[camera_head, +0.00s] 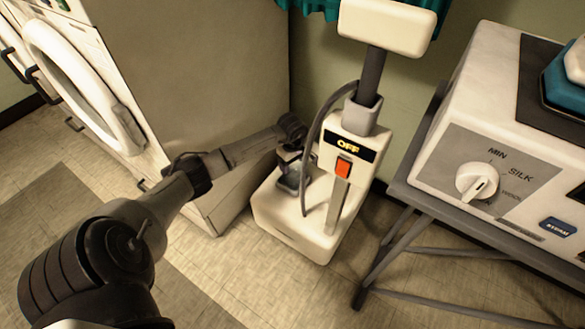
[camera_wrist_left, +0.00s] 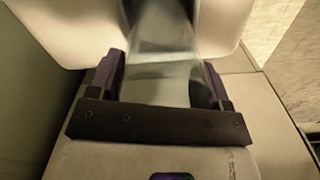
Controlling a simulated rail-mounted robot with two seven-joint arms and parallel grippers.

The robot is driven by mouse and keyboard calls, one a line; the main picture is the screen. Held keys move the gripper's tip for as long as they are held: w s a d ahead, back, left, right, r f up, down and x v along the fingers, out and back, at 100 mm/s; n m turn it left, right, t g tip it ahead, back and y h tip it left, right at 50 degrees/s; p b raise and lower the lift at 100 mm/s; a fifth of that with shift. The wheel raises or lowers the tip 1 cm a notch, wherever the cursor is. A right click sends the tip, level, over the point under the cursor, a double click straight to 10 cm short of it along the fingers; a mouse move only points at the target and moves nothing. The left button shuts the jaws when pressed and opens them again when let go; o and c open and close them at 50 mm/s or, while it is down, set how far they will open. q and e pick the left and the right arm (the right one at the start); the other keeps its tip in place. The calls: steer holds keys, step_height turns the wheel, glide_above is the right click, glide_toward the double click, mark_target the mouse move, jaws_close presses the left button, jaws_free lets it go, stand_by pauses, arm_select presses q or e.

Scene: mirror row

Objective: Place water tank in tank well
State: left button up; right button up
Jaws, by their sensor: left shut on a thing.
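The water tank (camera_head: 291,181) is a small, clear grey container. It sits at the left part of the white steamer base (camera_head: 310,245). My left gripper (camera_head: 292,160) reaches in from the left and is shut on it. In the left wrist view the see-through tank (camera_wrist_left: 160,35) stands between two dark fingers, with the white base around its far end. The tank well is hidden by the tank and gripper, so I cannot tell whether the tank is inside it or just above. My right gripper is not in view.
The steamer's post (camera_head: 371,75), dark hose (camera_head: 307,150) and red switch (camera_head: 344,168) with an OFF display stand just right of my gripper. A washer-like cabinet (camera_head: 200,70) is close on the left. An ironing station (camera_head: 490,130) on a metal stand (camera_head: 400,245) is on the right.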

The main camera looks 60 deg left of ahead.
arm_select(q)
steer(key=shift+f, duration=0.75)
steer(key=shift+s+d, duration=0.1)
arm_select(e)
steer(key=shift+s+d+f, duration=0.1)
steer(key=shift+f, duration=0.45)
arm_select(q)
steer(key=shift+b, duration=0.3)
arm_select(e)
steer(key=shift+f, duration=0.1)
arm_select(q)
steer(key=o, duration=1.2)
steer(key=shift+f, duration=0.1)
steer(key=shift+o, duration=0.2)
step_height(320, 180, up, 12)
steer(key=p, duration=0.9)
steer(key=shift+r, duration=0.2)
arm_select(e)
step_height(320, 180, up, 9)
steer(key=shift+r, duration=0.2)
